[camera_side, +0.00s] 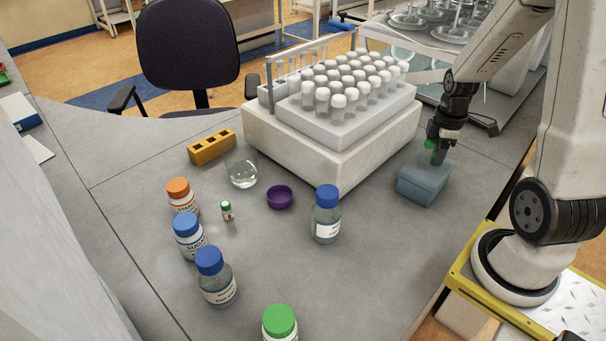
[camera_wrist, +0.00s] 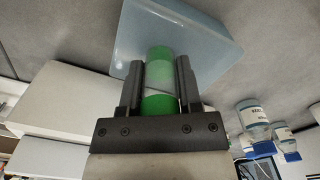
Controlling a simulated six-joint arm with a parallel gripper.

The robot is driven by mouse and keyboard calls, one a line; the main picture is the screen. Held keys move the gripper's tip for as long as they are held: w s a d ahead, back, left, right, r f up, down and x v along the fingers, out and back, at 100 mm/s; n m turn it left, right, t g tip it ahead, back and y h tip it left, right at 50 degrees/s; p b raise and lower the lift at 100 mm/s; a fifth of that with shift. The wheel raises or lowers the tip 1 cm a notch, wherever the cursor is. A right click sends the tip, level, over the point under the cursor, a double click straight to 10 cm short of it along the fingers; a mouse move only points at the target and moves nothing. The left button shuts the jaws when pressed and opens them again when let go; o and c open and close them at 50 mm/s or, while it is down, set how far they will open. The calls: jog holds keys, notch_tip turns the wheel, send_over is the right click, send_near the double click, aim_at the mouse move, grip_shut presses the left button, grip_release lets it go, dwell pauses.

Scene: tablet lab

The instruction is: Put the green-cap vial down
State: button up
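My gripper (camera_side: 438,150) points down over a pale blue block (camera_side: 424,180) at the right of the bench. In the wrist view my gripper (camera_wrist: 162,78) has its two dark fingers closed on either side of a green vial (camera_wrist: 160,104). The green vial (camera_side: 430,145) also shows in the side view, close above the block's top. The pale blue block (camera_wrist: 205,45) lies beyond the fingertips in the wrist view. Whether the vial touches the block is not clear. Another small vial with a green cap (camera_side: 227,211) stands upright on the bench, far left of my gripper.
A white box with a rack of white-capped tubes (camera_side: 335,125) stands left of and behind the block. A blue-capped bottle (camera_side: 326,215), a purple dish (camera_side: 280,197), a beaker (camera_side: 243,174) and several bottles stand further left. Bare bench lies in front of the block.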

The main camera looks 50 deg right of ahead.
jog(key=o, duration=0.4)
jog(key=shift+c, duration=0.2)
jog(key=shift+r, duration=6.15)
jog(key=shift+a, duration=0.1)
jog(key=w+a+f+m+t, duration=0.1)
jog(key=w+a+f+m, duration=0.1)
jog(key=a, duration=0.9)
jog(key=w+a+f+m+t, duration=0.1)
jog(key=w+a+f+m, duration=0.1)
jog(key=a+f+m, duration=0.2)
jog(key=a+f, duration=0.3)
jog(key=a, duration=0.3)
jog(key=shift+w+a+f+m+t, duration=0.2)
jog(key=shift+a+f+m+t, duration=0.1)
jog(key=shift+a+m, duration=0.1)
